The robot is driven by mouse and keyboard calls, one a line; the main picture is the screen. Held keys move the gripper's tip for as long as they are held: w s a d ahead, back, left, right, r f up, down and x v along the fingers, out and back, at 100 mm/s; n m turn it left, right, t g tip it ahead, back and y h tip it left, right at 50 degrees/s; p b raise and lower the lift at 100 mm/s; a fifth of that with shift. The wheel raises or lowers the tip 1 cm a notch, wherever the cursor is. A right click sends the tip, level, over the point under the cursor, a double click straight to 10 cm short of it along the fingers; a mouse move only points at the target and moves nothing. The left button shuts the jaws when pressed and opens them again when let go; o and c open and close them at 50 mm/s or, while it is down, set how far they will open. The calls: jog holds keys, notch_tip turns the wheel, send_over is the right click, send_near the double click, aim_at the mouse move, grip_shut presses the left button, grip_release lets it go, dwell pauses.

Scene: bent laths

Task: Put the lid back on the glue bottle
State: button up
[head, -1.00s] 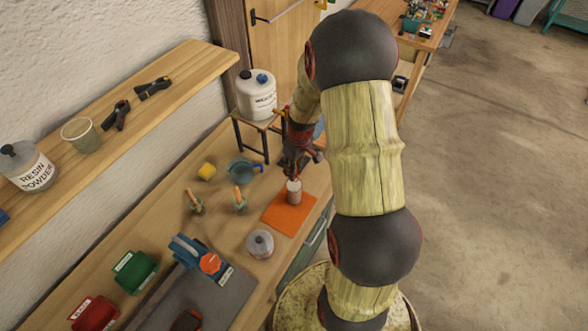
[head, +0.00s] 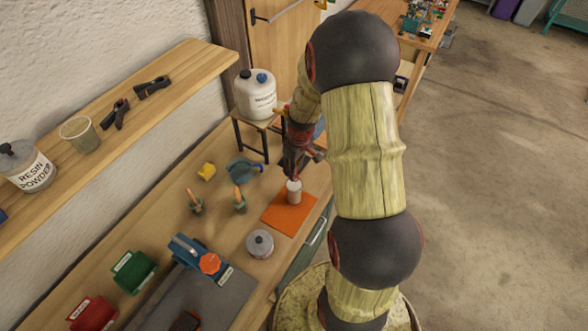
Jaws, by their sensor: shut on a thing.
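The glue bottle (head: 294,195) is a small pale cylinder standing upright on an orange mat (head: 279,217) near the table's front edge. My gripper (head: 292,174) points down right over the top of the bottle. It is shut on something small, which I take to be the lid. The fingers and the small scale hide the lid's outline, and I cannot tell whether it touches the bottle's mouth.
A grey tin (head: 260,243) is close in front. A white canister (head: 257,97) stands on a small stand behind my gripper.

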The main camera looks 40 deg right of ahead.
jog(key=o, duration=0.8)
jog(key=shift+o, duration=0.7)
jog(key=o, duration=0.4)
jog(key=shift+c, duration=0.2)
jog(key=shift+r, duration=0.15)
jog(key=shift+r+p, duration=1.95)
jog(key=shift+r, duration=1.45)
jog(key=shift+c, duration=0.4)
